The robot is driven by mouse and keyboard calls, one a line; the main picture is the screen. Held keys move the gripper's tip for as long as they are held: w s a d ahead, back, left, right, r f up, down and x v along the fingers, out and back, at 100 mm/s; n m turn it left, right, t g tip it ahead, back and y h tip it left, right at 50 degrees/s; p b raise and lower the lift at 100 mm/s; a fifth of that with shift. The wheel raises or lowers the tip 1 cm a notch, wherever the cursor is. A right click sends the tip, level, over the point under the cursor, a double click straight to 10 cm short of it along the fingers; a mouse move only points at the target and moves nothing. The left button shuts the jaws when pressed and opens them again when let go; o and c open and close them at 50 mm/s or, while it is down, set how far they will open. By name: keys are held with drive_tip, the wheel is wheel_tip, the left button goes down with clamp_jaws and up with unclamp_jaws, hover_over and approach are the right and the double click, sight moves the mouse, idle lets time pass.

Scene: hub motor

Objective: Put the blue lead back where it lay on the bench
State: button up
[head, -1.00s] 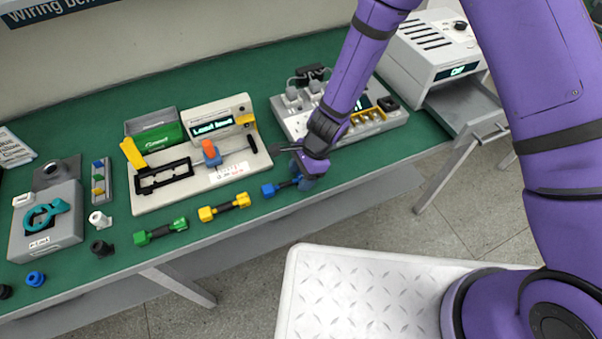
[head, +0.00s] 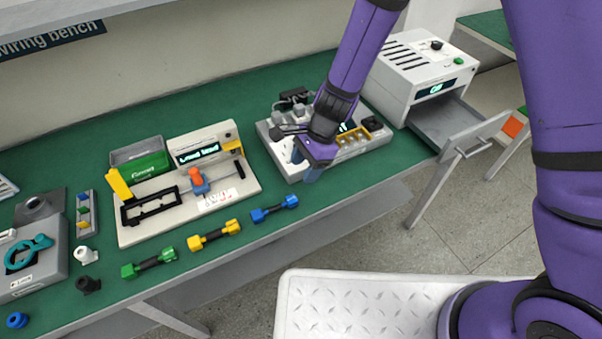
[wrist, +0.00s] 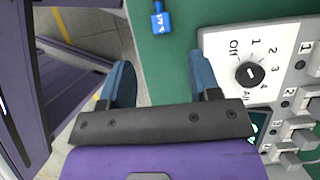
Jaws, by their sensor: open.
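The blue lead (head: 274,208) lies on the green bench near its front edge, to the right of the yellow lead. One end of the blue lead (wrist: 160,18) also shows at the top of the wrist view, apart from my fingers. My gripper (head: 308,167) is open and empty, to the right of and behind the blue lead, in front of the power strip unit. In the wrist view my gripper (wrist: 160,82) has its two blue fingers wide apart with nothing between them.
The yellow lead (head: 214,235) and the green lead (head: 148,263) lie in a row to the left. A unit with a rotary dial (wrist: 250,74) is close beside my right finger in the wrist view. A white box with an open drawer (head: 470,133) stands at the right.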

drive_tip(key=shift+r, duration=0.25)
drive_tip(key=d+r+n+t, duration=0.1)
drive_tip(key=d+r+n, duration=0.1)
drive_tip(key=d+r, duration=0.45)
drive_tip(key=d+r+n+t, duration=0.1)
drive_tip(key=d+r+n, duration=0.15)
drive_tip(key=r, duration=0.75)
drive_tip(key=d+r+n+t, duration=0.1)
drive_tip(key=d+r+n, duration=0.1)
drive_tip(key=d+r, duration=0.5)
drive_tip(key=s+d+r+n+t+h, duration=0.4)
drive_tip(key=s+d+r+n, duration=0.1)
drive_tip(key=s+d+r, duration=0.8)
drive_tip(key=s+d, duration=0.3)
drive_tip(key=shift+s+d+r+t, duration=0.2)
drive_tip(key=shift+d+r+t, duration=0.05)
drive_tip(key=shift+d+t, duration=0.05)
drive_tip(key=shift+c, duration=0.5)
